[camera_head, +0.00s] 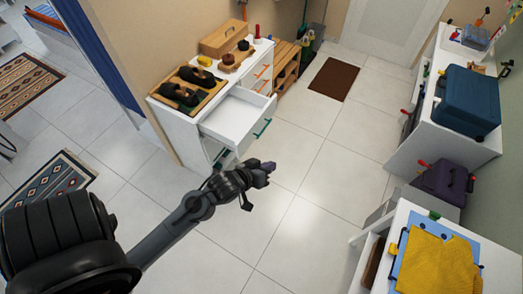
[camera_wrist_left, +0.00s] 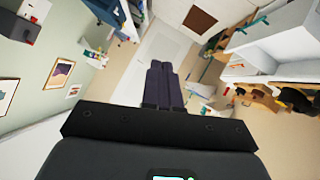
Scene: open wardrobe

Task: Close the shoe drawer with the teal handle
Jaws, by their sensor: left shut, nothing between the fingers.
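The shoe drawer (camera_head: 238,117) is pulled out of the white cabinet (camera_head: 163,112) in the head view and looks empty inside. Its teal handle (camera_head: 262,128) is on the front panel, which faces right. My left gripper (camera_head: 268,168) is shut and empty, in front of and below the drawer in the picture, apart from the handle. In the left wrist view its dark fingers (camera_wrist_left: 162,85) lie together. A white drawer with a teal handle (camera_wrist_left: 254,23) seems to show at upper right there. My right gripper is not in view.
A wooden tray with dark shoes (camera_head: 188,88) and a wooden box (camera_head: 223,38) stand on the cabinet. Drawers with orange handles (camera_head: 263,71) sit beside the open one. A brown mat (camera_head: 333,79) lies beyond. The tiled floor (camera_head: 310,190) right of the drawer is clear.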

